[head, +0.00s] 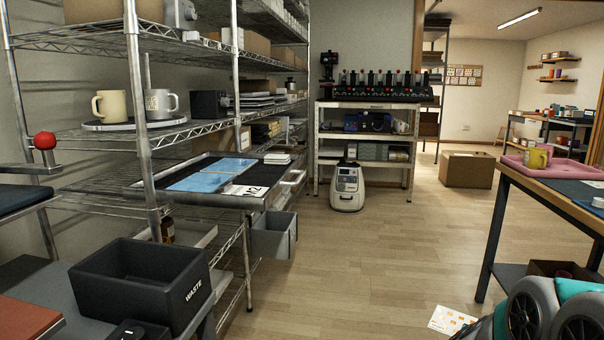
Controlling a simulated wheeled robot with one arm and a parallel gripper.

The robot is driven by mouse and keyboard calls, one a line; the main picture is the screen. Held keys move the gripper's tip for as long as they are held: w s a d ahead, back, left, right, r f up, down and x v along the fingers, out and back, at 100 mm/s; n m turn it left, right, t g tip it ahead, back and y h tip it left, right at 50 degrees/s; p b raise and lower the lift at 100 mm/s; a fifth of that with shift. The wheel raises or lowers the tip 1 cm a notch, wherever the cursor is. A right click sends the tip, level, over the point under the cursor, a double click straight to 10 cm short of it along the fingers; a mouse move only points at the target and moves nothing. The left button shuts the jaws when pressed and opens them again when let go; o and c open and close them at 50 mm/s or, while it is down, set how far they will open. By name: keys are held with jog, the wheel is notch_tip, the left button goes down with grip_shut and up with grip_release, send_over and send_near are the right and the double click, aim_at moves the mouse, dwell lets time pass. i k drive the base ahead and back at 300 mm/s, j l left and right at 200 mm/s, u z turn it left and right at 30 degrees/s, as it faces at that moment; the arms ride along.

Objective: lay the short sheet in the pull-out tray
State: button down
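The pull-out tray (175,199) is drawn out from the wire shelving at mid-height and has a dark lining. Blue sheets (205,180) lie flat in it, with a white card (244,190) bearing dark printed characters at the front and a small white stack (277,158) at the right. A white sheet with orange print (450,320) lies on the floor at the bottom right, partly cut off. I cannot tell which sheet is the short one.
A black waste bin (140,284) stands at the lower left. A grey bin (275,236) hangs below the tray. A small white machine (347,188) and a cardboard box (467,169) stand on the floor. A table (552,197) stands at right. The middle floor is clear.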

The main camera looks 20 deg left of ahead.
aim_at(263, 175)
jog(key=i+j, duration=0.1)
jog(key=i, duration=0.55)
jog(key=i+j, duration=0.1)
jog(key=i, duration=0.55)
jog(key=i+l+u, duration=0.35)
jog(key=i+u, duration=0.2)
jog(key=l+u, duration=0.2)
jog(key=u, duration=0.2)
jog(key=l+u, duration=0.25)
jog(key=u, duration=0.15)
jog(key=l+u, duration=0.25)
jog(key=u, duration=0.2)
jog(key=k+l+u, duration=0.1)
jog(key=u, duration=0.3)
jog(key=l, duration=0.1)
